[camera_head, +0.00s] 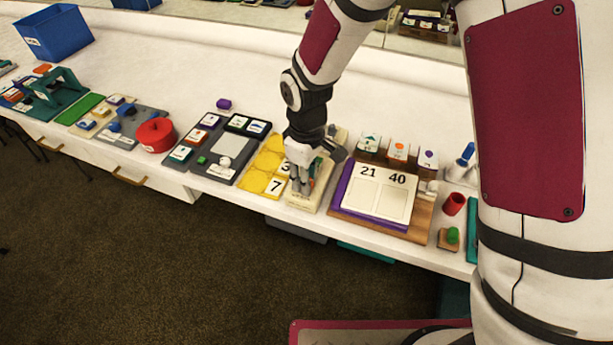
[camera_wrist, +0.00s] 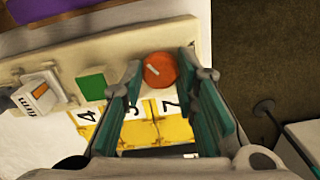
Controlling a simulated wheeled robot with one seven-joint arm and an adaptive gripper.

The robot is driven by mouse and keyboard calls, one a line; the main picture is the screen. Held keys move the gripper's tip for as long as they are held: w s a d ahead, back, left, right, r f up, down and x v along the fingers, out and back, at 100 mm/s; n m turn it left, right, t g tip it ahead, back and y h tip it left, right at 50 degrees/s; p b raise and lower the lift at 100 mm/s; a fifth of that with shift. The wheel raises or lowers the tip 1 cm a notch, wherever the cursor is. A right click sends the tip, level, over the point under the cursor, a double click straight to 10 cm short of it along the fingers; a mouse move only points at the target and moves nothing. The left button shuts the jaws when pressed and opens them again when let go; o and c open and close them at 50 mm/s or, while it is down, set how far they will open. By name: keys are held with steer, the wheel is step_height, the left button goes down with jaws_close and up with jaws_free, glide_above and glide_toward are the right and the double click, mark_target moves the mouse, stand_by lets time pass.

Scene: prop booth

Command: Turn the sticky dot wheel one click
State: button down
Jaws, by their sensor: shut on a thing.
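The sticky dot wheel (camera_wrist: 160,69) appears in the wrist view as a round orange-red knob with a short white line slanting across its face. It sits on a cream board (camera_wrist: 110,50), beside a green square (camera_wrist: 91,84) and a small white and orange block (camera_wrist: 36,97). My gripper (camera_wrist: 161,66) has its teal-padded fingers on either side of the wheel and is shut on it. In the head view, my gripper (camera_head: 301,186) points down onto the cream board (camera_head: 318,197), and the wheel is hidden there.
Yellow number cards (camera_head: 258,179) lie close on the left. A wooden stand with a white card reading 21 and 40 (camera_head: 378,194) is close on the right. A grey board (camera_head: 222,150) and a red round container (camera_head: 155,135) stand farther left.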

steer(key=n, duration=0.5)
steer(key=shift+n, duration=0.3)
steer(key=n+p, duration=0.1)
steer(key=n, duration=0.4)
steer(key=shift+n, duration=0.3)
steer(key=c, duration=1.2)
jaws_free()
steer(key=shift+c, duration=0.2)
steer(key=shift+r, duration=0.15)
step_height(320, 180, up, 12)
